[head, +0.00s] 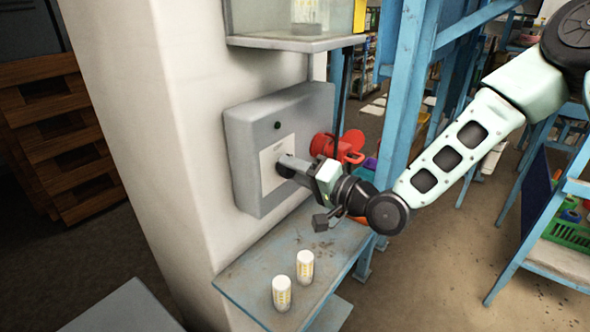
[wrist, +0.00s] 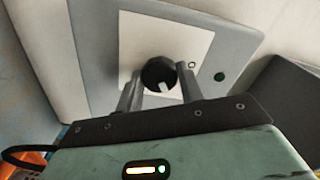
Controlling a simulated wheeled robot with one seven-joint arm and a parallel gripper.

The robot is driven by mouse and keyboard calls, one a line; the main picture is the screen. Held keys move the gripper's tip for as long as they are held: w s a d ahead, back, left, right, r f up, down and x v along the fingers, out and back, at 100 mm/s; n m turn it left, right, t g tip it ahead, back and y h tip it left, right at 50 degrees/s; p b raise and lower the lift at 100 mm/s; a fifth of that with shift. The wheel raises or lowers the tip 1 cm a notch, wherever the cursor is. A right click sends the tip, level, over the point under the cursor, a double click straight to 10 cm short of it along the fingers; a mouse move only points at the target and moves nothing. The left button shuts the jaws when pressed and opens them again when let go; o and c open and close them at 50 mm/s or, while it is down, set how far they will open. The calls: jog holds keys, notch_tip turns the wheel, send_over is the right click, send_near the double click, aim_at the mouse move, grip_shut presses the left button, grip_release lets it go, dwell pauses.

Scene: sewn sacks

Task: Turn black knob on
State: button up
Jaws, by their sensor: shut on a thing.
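The black knob (wrist: 158,73) sits on a pale square plate (wrist: 120,40) on the front of a grey wall box (head: 245,125). A short white mark on the knob points down and slightly right in the wrist view. My gripper (head: 284,166) reaches the plate from the right in the head view and hides the knob there. In the wrist view my gripper's fingers (wrist: 162,88) stand on either side of the knob, and they are shut on it. A small dark green button (head: 277,125) is on the box; it also shows in the wrist view (wrist: 219,78).
Two white cylinders (head: 282,293) (head: 305,267) stand on a blue-grey shelf (head: 250,270) below the box. Another shelf (head: 300,42) juts out above it. A blue upright post (head: 405,100) stands close to my wrist.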

jog(key=m, duration=0.6)
jog(key=shift+m+p, duration=0.3)
jog(key=shift+p, duration=0.1)
dwell(0.4)
jog(key=o, duration=1)
jog(key=shift+d, duration=0.1)
jog(key=shift+p+v, duration=3.65)
jog(key=shift+v, duration=5.05)
jog(key=shift+f, duration=0.15)
